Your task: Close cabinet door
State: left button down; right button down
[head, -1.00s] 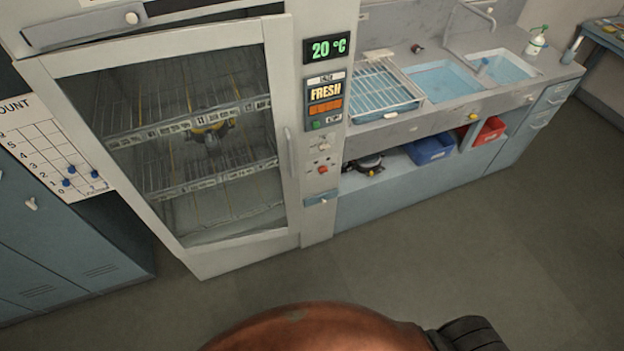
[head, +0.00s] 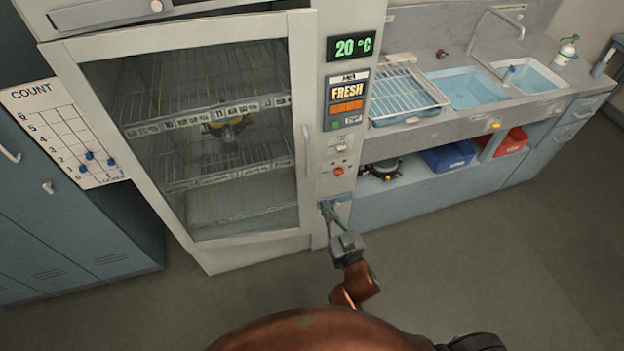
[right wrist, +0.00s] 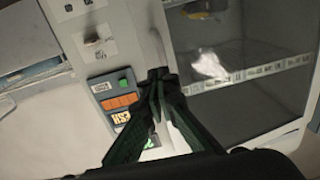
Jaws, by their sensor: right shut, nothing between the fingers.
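The cabinet (head: 345,20) has a glass door (head: 190,30) with a pale frame and a vertical handle (head: 307,150) on its right side. My right gripper (head: 325,206) is shut and empty, in front of the lower control panel, right of the door's lower right edge. In the right wrist view its fingertips (right wrist: 158,76) show close to the door handle (right wrist: 157,48) in the picture; contact cannot be told. My left gripper is not in view.
Wire shelves inside hold a yellow and black item (head: 228,128). A control panel (head: 347,100) reads "FRESH" under a 20 °C display. A sink counter (head: 470,120) runs right, with blue and red bins below. Blue lockers (head: 45,240) stand left. The floor in front is clear.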

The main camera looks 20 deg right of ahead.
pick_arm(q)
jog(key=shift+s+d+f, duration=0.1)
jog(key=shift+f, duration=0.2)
pick_arm(e)
jog(key=w+a, duration=0.1)
jog(key=w, duration=1.1)
jog(key=shift+w, duration=0.15)
jog(key=shift+w, duration=0.1)
